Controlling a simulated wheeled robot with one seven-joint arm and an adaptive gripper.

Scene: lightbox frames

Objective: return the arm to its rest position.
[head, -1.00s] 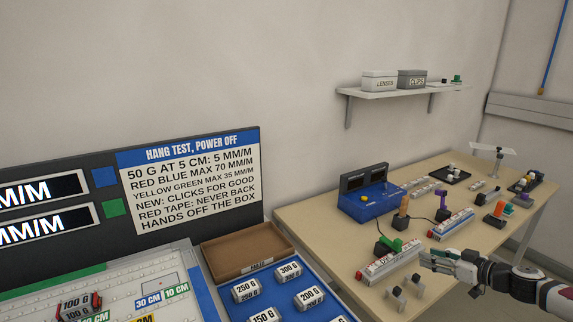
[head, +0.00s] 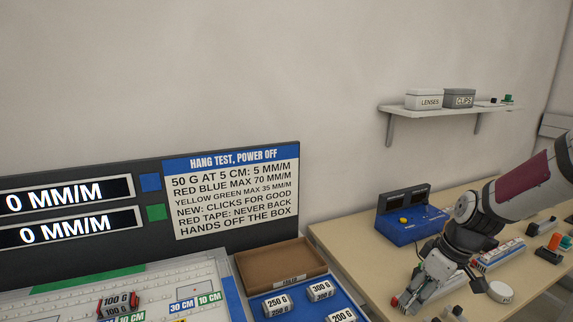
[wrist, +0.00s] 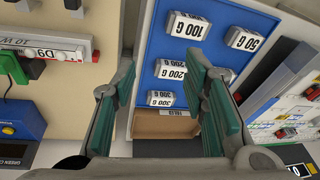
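My arm reaches in from the right edge of the head view. My gripper (head: 412,297) points down over the near side of the wooden table (head: 345,240), close to the blue weight tray (head: 262,313). In the wrist view my gripper (wrist: 160,72) shows two green-padded fingers spread wide, with nothing held between them. The tray of labelled weights (wrist: 186,26) lies beyond the fingers in that view. In the head view the arm hides part of the table and its devices.
A blue box with a dark display (head: 405,232) stands on the table behind the gripper. A brown open bin (head: 262,262) sits beside the tray. A black display panel (head: 75,245) stands at left. A wall shelf (head: 440,110) holds boxes. The air above the panel is clear.

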